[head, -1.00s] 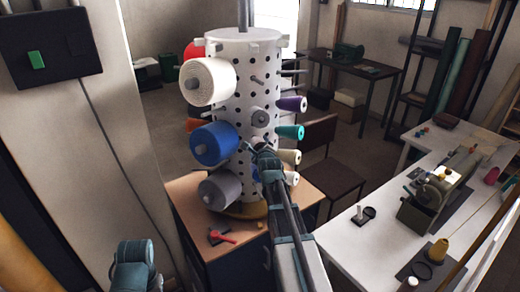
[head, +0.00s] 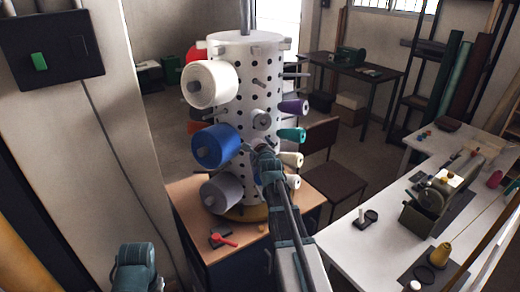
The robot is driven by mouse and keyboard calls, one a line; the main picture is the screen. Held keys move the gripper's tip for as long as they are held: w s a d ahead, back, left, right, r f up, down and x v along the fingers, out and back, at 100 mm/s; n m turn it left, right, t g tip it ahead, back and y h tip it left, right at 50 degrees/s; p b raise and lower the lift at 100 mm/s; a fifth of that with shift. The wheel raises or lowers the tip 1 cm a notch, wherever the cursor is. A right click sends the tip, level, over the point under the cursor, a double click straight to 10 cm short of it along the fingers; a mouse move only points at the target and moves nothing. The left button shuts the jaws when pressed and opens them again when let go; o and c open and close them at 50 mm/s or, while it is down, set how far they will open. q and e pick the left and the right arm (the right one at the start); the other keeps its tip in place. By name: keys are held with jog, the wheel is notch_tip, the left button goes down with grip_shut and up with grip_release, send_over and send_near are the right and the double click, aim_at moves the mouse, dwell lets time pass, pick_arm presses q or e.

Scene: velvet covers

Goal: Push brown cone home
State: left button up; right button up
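A white perforated drum (head: 243,110) with pegs stands on a wooden-topped cabinet (head: 190,195) and carries several thread cones. A dull brown-orange shape (head: 195,127) shows at its left edge, partly hidden between the white and blue cones; I cannot tell if it is the brown cone. My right gripper (head: 249,148) is at the drum's front, just right of the blue cone (head: 215,146). Its fingers are small and partly hidden, so I cannot tell whether they are open or hold anything. Part of my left arm shows at the bottom left; its gripper is not visible.
A white cone (head: 211,84) and a grey cone (head: 221,192) stick out at the drum's left. Purple (head: 293,107), teal (head: 292,134) and cream (head: 291,159) cones stick out at its right. A red-handled tool (head: 223,241) lies on the cabinet. A white table (head: 385,235) stands right.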

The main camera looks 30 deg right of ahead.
jog(key=p+v, duration=0.3)
jog(key=v, duration=1)
jog(key=shift+s+p, duration=0.35)
jog(key=shift+r, duration=0.1)
jog(key=s+a+f+n+g+y+b, duration=0.2)
jog(key=a+f+n+g+b, duration=0.1)
jog(key=a+f+n, duration=0.65)
jog(key=s+a+f+n+g+y+b, duration=0.25)
jog(key=a+f+n, duration=0.45)
jog(key=a, duration=0.5)
jog(key=s+a+f+n+g+b, duration=0.2)
jog(key=s+a+f+n+g, duration=0.2)
jog(key=s+a+n, duration=0.2)
jog(key=s+a+f+n+g+b, duration=0.2)
jog(key=s+a+f+n+g, duration=0.2)
jog(key=s+n, duration=0.6)
jog(key=shift+s+a+f+n+g+b, duration=0.2)
jog(key=shift+a+f+n+g+b, duration=0.2)
jog(key=shift+a+f+n, duration=0.65)
